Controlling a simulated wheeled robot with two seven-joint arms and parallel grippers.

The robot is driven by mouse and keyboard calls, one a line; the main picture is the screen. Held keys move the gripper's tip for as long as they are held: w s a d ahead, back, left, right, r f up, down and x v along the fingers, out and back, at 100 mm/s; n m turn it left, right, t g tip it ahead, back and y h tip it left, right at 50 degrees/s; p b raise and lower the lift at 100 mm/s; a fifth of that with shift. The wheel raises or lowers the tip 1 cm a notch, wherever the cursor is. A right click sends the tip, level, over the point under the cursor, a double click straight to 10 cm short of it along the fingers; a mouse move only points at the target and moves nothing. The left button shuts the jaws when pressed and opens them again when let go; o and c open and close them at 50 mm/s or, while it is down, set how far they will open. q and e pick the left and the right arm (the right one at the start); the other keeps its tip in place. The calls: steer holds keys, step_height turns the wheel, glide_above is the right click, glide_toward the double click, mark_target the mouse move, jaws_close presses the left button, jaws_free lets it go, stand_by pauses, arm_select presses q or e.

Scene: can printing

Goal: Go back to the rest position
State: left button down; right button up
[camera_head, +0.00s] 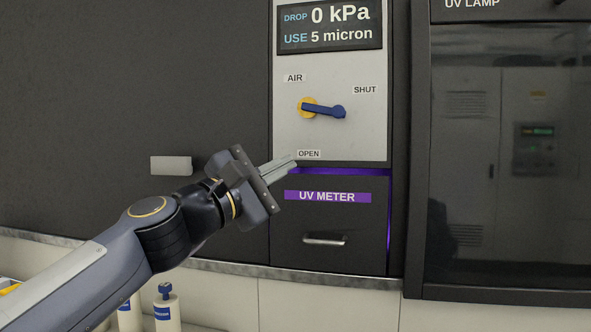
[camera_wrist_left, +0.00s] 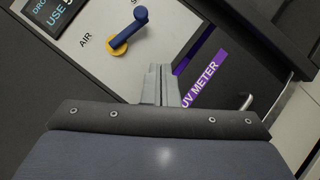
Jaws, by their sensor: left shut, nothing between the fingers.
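My left gripper (camera_head: 292,163) is shut and empty. Its fingertips are in front of the panel near the OPEN label (camera_head: 308,154), just above the UV METER drawer (camera_head: 290,225). In the left wrist view the shut fingers (camera_wrist_left: 160,72) are apart from the blue lever (camera_wrist_left: 128,30). The UV METER label (camera_wrist_left: 200,85) shows to their right. My right gripper is in neither view.
A display (camera_head: 330,26) reads 0 kPa and 5 micron. The drawer has a metal handle (camera_head: 324,239). A dark UV LAMP cabinet window (camera_head: 505,150) is at the right. White bottles (camera_head: 166,308) with blue tops stand at the lower left. A pale block (camera_head: 171,166) is on the dark wall.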

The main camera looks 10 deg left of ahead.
arm_select(q)
steer(key=shift+s+a+f, duration=0.1)
steer(key=shift+s+f, duration=0.05)
steer(key=shift+s, duration=0.2)
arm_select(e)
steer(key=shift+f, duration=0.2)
